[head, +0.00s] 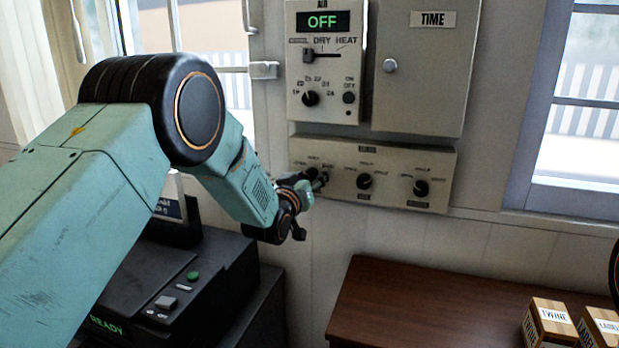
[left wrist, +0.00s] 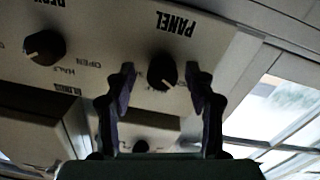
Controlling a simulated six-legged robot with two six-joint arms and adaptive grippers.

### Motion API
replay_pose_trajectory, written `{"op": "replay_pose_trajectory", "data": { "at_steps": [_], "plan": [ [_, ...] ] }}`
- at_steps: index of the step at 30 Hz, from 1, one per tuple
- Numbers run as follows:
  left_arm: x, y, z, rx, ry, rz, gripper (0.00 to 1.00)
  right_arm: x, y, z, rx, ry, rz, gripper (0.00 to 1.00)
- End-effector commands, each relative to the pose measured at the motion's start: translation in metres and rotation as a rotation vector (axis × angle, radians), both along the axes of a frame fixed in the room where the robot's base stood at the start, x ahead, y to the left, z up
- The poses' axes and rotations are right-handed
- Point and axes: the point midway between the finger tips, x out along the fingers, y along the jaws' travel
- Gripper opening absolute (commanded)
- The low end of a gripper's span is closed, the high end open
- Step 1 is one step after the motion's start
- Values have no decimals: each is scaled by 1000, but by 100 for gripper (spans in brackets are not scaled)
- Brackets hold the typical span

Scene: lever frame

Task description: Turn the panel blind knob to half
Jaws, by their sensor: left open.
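The control box (head: 375,197) on the wall carries three black knobs in a row. The panel blind knob (head: 312,173) is the left one, partly hidden by my gripper. In the left wrist view, which is upside down, the same knob (left wrist: 162,72) sits below a PANEL label. A pale pointer mark shows on it, but I cannot tell which setting it marks. My left gripper (head: 316,184) is open in front of the knob. In the left wrist view its two fingers (left wrist: 160,92) stand on either side of the knob, with gaps visible.
The middle knob (head: 365,181) and right knob (head: 421,188) are beside it; OPEN and HALF markings show near a neighbouring knob in the wrist view. The OFF panel (head: 325,70) and TIME box (head: 425,75) hang above. A wooden table (head: 420,300) and a black READY machine (head: 170,285) stand below.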

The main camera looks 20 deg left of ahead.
Motion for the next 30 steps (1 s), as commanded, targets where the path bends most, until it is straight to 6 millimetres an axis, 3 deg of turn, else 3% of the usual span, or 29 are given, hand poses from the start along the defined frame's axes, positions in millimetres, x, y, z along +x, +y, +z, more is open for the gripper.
{"op": "replay_pose_trajectory", "data": {
  "at_steps": [10,27,30],
  "plan": [
    [3,2,0,-1,-1,1,53,0,0,0,0,1,0,40],
    [3,0,1,1,-3,-1,4,0,0,0,0,1,0,40],
    [4,1,2,0,-3,1,0,0,0,0,0,1,0,40]
  ]
}}
